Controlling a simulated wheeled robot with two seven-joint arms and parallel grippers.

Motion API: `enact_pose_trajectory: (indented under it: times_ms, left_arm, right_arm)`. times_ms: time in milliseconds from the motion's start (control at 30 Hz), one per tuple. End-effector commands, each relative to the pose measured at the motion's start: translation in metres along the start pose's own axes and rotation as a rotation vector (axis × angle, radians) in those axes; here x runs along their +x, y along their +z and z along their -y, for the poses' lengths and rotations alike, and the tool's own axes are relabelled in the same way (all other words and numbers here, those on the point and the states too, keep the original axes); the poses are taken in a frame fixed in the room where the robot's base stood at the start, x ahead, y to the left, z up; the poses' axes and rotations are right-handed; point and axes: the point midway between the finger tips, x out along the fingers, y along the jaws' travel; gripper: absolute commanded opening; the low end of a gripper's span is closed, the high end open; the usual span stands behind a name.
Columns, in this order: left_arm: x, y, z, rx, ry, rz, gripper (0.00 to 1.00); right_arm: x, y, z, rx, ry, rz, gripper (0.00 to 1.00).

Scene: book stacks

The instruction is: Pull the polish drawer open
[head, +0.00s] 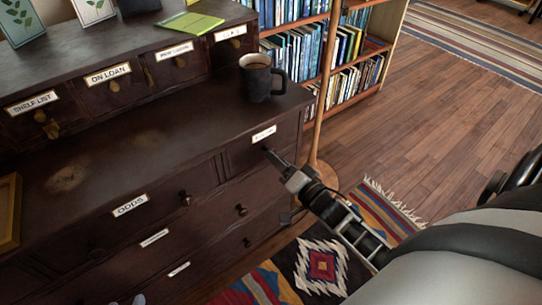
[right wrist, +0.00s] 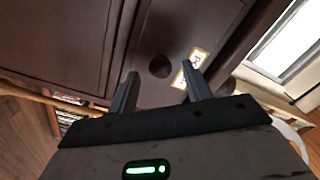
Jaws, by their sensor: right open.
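The polish drawer (head: 243,153) is the small top drawer at the right end of the dark wooden cabinet. It looks shut, and its white label (head: 264,133) is too small to read surely. My right gripper (head: 271,156) is open in front of this drawer and hides its knob in the head view. In the right wrist view, the dark round knob (right wrist: 160,66) shows just beyond and between the open fingertips (right wrist: 162,80), with the label (right wrist: 197,60) to its right. I cannot tell whether the fingers touch the knob. My left gripper is not in view.
A dark mug (head: 256,80) stands on the cabinet top above the drawer. A wooden pole (head: 325,90) rises just right of the cabinet, before a bookcase (head: 350,60). A patterned rug (head: 320,265) lies on the floor.

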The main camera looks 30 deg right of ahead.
Motion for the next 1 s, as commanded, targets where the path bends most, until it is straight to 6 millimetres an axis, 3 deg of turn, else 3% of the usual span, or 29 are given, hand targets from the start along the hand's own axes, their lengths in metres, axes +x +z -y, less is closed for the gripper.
enact_pose_trajectory:
  times_ms: [100, 233, 600, 800, 1000]
  left_arm:
    - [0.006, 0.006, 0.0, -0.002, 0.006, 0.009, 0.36]
    - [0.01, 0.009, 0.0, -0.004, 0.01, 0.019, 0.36]
    - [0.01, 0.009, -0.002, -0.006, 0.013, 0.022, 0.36]
    - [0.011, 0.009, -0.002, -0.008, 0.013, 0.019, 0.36]
    - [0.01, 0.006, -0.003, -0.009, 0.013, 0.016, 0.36]
  right_arm:
    - [0.02, 0.001, 0.0, -0.001, -0.002, -0.001, 0.49]
    - [0.032, 0.001, 0.0, 0.001, -0.001, 0.0, 0.49]
    - [0.037, 0.0, 0.0, 0.0, 0.0, 0.001, 0.49]
    - [0.036, 0.0, 0.0, 0.0, 0.0, 0.001, 0.0]
    - [0.035, 0.001, 0.001, 0.001, 0.0, 0.002, 0.0]
